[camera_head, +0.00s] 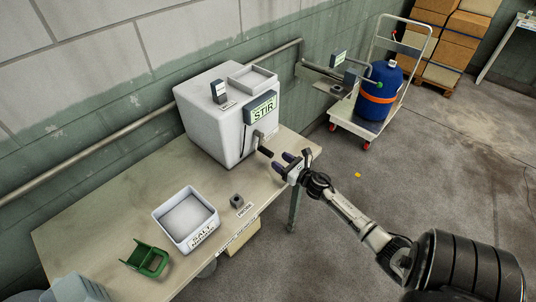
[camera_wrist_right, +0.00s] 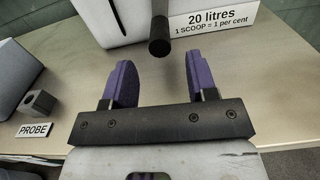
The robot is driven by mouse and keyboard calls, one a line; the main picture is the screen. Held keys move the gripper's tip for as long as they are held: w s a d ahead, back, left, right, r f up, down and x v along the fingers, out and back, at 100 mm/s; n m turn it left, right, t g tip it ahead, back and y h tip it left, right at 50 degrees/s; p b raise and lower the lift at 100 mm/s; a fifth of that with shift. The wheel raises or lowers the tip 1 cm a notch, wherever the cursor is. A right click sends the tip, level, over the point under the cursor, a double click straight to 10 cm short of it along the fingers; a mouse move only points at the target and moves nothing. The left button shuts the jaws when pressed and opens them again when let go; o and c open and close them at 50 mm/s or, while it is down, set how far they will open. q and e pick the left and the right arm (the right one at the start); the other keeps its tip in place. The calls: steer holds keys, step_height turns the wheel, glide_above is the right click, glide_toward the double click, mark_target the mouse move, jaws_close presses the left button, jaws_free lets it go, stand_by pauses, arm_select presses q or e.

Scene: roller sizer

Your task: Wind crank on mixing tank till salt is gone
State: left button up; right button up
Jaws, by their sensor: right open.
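The mixing tank (camera_head: 215,120) is a white box with a STIR sign (camera_head: 262,110), standing at the back of the table. Its crank (camera_head: 265,151) has a dark handle on the front face, which also shows in the right wrist view (camera_wrist_right: 160,40). My right gripper (camera_head: 285,160) is open and empty, its purple fingers just short of the crank handle. In the right wrist view the handle's end lies ahead of the gap between the fingers (camera_wrist_right: 155,85). A white salt tub (camera_head: 160,214) holds pale salt. The tank's inside is hidden. My left gripper is not in view.
A green scoop (camera_head: 147,259) lies near the table's front left. A small grey probe holder (camera_head: 237,201) sits by the front edge, right of the salt tub. A trolley (camera_head: 357,130) with a blue cylinder (camera_head: 380,90) stands beyond the table. Bare tabletop (camera_head: 110,200) lies left.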

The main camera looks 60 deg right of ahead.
mark_target(272, 155)
steer(key=w, duration=0.3)
steer(key=w+d, duration=0.1)
steer(key=w, duration=0.2)
steer(key=shift+w+d, duration=0.1)
steer(key=shift+w, duration=0.05)
steer(key=shift+c, duration=0.2)
steer(key=c, duration=0.9)
